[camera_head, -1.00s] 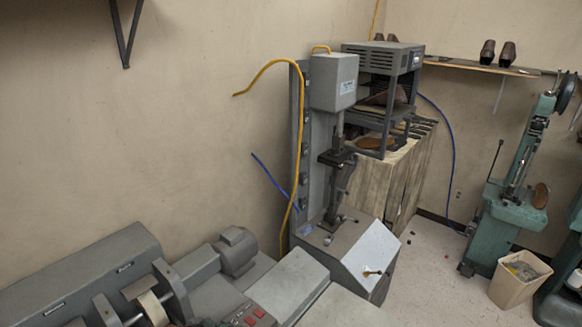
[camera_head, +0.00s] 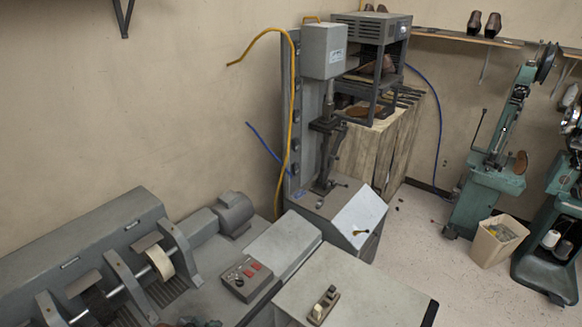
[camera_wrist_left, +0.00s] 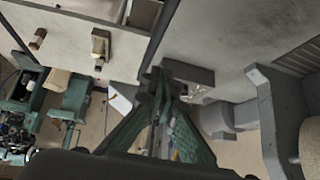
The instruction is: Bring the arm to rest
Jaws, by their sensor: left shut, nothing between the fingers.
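My left gripper (camera_head: 196,323) just shows as a dark tip at the bottom edge of the head view, over the grey finishing machine (camera_head: 212,280). In the left wrist view its fingers (camera_wrist_left: 160,74) come together, shut and empty, over the machine's grey top and beside a grey box. The rest of my left arm is hidden below the head view. My right gripper is in neither view. The green stitching machine (camera_head: 496,165) stands at the right of the head view, well apart from my left gripper.
A control box with red buttons (camera_head: 246,277) sits on the finishing machine. A press (camera_head: 322,130) stands behind. A waste bin (camera_head: 497,242) is on the floor at right.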

